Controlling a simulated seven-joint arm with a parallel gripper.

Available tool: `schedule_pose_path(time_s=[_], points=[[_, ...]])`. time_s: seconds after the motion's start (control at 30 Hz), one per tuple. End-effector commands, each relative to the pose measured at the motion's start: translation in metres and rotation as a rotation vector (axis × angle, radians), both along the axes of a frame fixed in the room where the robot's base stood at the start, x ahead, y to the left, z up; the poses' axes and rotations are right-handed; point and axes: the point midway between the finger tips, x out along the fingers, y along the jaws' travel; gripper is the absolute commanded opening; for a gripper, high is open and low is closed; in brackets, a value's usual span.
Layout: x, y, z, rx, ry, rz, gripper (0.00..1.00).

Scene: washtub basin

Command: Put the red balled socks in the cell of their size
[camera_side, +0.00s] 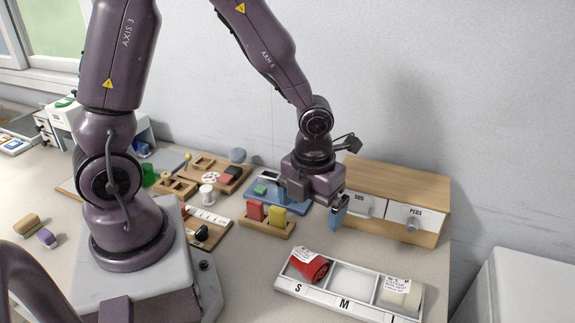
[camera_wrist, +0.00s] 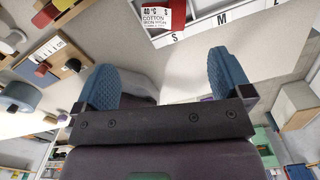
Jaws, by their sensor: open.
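The red balled socks (camera_side: 318,268) lie in the left cell, marked S, of the white sorting tray (camera_side: 335,303) in the side view. Their white care tag (camera_wrist: 163,14) reads S in the wrist view. The middle cell, marked M, is empty. A cream balled pair (camera_side: 400,298) with a tag lies in the right cell. My gripper (camera_side: 310,203) is open and empty, behind and above the tray, apart from the socks. Its two blue fingers are spread in the wrist view (camera_wrist: 167,75).
A wooden drawer cabinet (camera_side: 400,182) stands behind the tray on the right. A wooden block with red and yellow pieces (camera_side: 266,229) is left of the tray. Several other boards and small items crowd the table's left. Bare table lies between cabinet and tray.

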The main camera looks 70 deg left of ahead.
Motion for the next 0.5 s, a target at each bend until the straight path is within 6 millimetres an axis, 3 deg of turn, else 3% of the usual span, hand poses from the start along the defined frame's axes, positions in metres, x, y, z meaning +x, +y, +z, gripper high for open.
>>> schedule_pose_path(time_s=[0.27,0.5], points=[[-0.014,0.02,0.086,-0.018,-0.207,0.871,0.97],[-0.05,0.027,0.152,-0.264,-0.329,1.718,0.97]])
